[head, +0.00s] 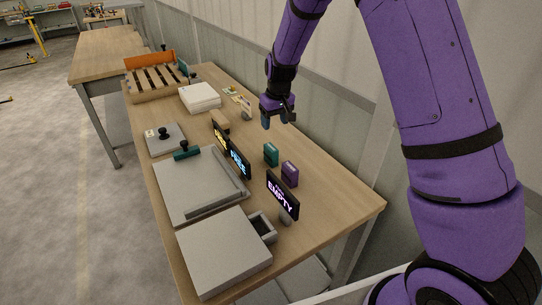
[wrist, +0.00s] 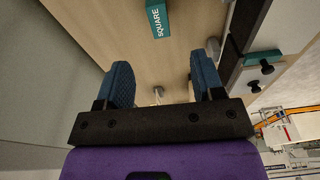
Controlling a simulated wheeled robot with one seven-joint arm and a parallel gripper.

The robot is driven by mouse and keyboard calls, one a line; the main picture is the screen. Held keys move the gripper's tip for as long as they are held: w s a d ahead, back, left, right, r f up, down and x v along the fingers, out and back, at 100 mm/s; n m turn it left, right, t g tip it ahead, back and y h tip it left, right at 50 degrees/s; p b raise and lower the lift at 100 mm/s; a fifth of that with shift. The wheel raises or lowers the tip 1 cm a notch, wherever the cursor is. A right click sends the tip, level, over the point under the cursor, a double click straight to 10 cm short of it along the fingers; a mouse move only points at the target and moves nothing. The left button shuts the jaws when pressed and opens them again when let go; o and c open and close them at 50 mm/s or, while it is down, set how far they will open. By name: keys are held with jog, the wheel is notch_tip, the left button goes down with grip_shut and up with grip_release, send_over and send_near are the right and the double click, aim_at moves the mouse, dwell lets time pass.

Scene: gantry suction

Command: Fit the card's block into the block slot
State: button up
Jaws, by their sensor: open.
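My gripper (head: 278,119) is open and empty above the back edge of the table, behind the blocks. Its two blue fingers are spread in the wrist view (wrist: 162,80). A teal block (head: 270,154) and a purple block (head: 289,174) stand side by side on the table, in front of and below the gripper. In the wrist view a teal block marked SQUARE (wrist: 158,20) lies beyond the fingertips. A small grey box with a dark opening (head: 263,227), possibly the block slot, sits by the EMPTY sign (head: 283,195). A small card (head: 246,108) stands left of my gripper; its print is unreadable.
A FREE sign (head: 238,162) and a yellow-lettered sign (head: 220,139) stand mid-table. Grey plates and a large grey box (head: 222,252) fill the front. A white box (head: 199,97) and an orange-backed rack (head: 150,80) are at the far end. Bare wood lies right of the purple block.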

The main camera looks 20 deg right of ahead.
aim_at(271, 147)
jog(key=f, duration=0.2)
jog(key=w+f, duration=0.1)
jog(key=f, duration=0.5)
jog(key=shift+w+a+f, duration=0.2)
jog(key=shift+w+a, duration=0.1)
jog(key=shift+w, duration=0.05)
jog(key=f, duration=0.2)
jog(key=w+f, duration=0.1)
jog(key=f, duration=0.1)
jog(key=shift+w+d+f, duration=0.1)
jog(key=shift+f, duration=0.25)
jog(key=c, duration=1.1)
